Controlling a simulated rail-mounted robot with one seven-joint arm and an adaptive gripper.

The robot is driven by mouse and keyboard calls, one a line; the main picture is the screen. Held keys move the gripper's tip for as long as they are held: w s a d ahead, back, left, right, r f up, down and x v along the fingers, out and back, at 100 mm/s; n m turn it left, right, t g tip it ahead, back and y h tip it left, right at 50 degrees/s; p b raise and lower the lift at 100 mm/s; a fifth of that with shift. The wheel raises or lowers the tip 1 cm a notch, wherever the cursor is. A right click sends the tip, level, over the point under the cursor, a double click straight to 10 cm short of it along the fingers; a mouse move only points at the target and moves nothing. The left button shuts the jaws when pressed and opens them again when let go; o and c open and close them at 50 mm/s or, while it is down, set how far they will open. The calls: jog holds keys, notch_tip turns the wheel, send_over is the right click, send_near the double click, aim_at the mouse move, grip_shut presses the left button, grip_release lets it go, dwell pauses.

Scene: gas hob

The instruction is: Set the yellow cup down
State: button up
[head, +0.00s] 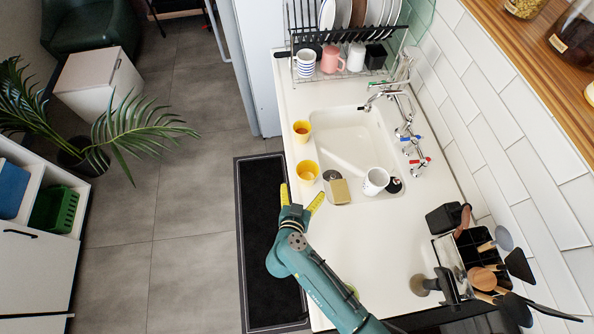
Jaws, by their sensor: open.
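Two yellow cups stand upright on the white counter along the left side of the sink. The nearer yellow cup (307,171) is just beyond my gripper, and the farther yellow cup (302,131) is higher in the picture and holds something brownish. My gripper (300,196) has yellow fingertips spread apart, with nothing seen between them. It is just below the nearer cup in the picture, apart from it. I cannot tell its height above the counter. The frame does not show which cup the task names.
The white sink (345,140) is right of the cups. A white mug (375,181), a sponge (341,191) and a dark round item lie at its near edge. A dish rack (343,62) stands at the back, a utensil holder (470,245) at the right. The near counter (385,235) is mostly clear.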

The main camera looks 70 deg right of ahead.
jog(key=p+v, duration=0.1)
jog(key=v, duration=0.7)
jog(key=shift+a+r, duration=0.1)
jog(key=shift+a, duration=0.05)
